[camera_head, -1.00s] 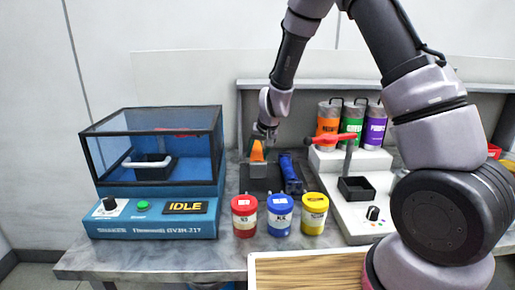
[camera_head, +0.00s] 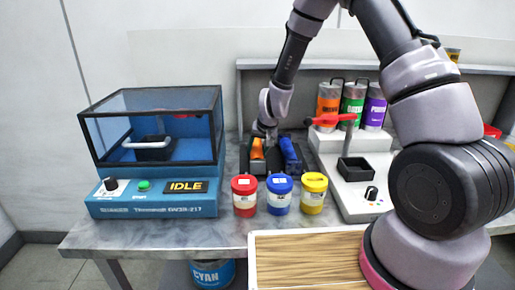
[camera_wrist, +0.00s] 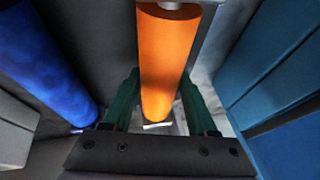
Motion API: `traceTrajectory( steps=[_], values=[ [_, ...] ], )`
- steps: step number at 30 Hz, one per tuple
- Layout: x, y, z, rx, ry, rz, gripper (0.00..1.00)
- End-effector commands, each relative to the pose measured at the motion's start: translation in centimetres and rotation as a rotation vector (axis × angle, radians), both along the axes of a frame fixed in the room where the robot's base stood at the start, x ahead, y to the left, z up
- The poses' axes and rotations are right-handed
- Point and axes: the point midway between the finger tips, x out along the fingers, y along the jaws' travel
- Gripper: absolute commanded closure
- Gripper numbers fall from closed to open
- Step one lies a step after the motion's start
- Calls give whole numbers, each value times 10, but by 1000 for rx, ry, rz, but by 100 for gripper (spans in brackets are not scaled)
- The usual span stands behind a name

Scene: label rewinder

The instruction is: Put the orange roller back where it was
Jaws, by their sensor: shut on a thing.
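The orange roller (camera_head: 257,150) is at the left side of a dark holder (camera_head: 272,168), beside the blue roller (camera_head: 290,152). In the wrist view the orange roller (camera_wrist: 168,55) runs lengthwise between the two green fingers of my gripper (camera_wrist: 160,105), which is shut on it. The blue roller (camera_wrist: 40,60) lies to its left, apart from it. In the head view my gripper (camera_head: 262,132) reaches down from above and behind. Whether the orange roller rests fully in the holder cannot be told.
Red (camera_head: 244,195), blue (camera_head: 279,194) and yellow (camera_head: 313,193) jars stand in front of the holder. A blue glass-walled machine (camera_head: 152,205) stands left. A white machine (camera_head: 350,185) with a red-handled post and tall cans stands right.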

Motion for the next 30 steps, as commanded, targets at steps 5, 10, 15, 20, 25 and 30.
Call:
traceTrajectory(
  steps=[5,10,15,20,25,30],
  values=[
    [1,0,1,1,-3,0,100],
    [1,0,1,0,-3,0,100],
    [1,0,-1,0,-2,0,100],
    [1,0,-3,0,-3,0,100],
    [1,0,-5,0,-3,0,30],
    [1,0,-5,0,-2,0,7]
  ],
)
